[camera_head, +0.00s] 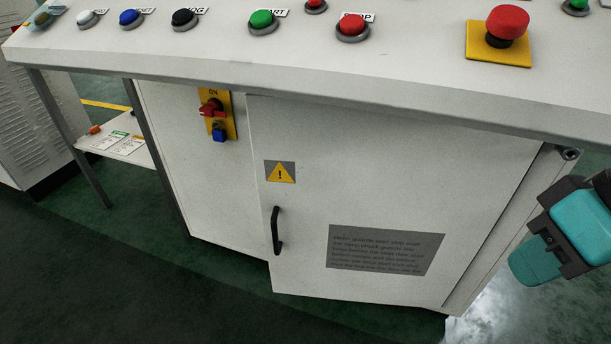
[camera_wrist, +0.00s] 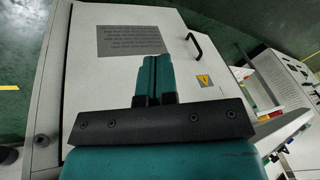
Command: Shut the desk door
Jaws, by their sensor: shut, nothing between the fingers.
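The white desk door (camera_head: 340,210) is under the control panel and stands slightly ajar, its handle-side edge out from the cabinet front (camera_head: 190,170). Its right side is by the hinge edge. The door has a black handle (camera_head: 277,231) at its left. In the wrist view the door face (camera_wrist: 90,85) lies beyond my gripper (camera_wrist: 154,65), with the handle (camera_wrist: 194,46) past the fingertips to the right. The teal fingers are together and empty. In the head view my gripper (camera_head: 535,266) is right of the cabinet, apart from the handle.
The desk top (camera_head: 400,60) overhangs the door and carries several buttons and a red emergency stop (camera_head: 507,22). A red switch (camera_head: 211,107) with a blue padlock is left of the door. A low shelf (camera_head: 122,142) is at the left. The green floor (camera_head: 130,270) in front is clear.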

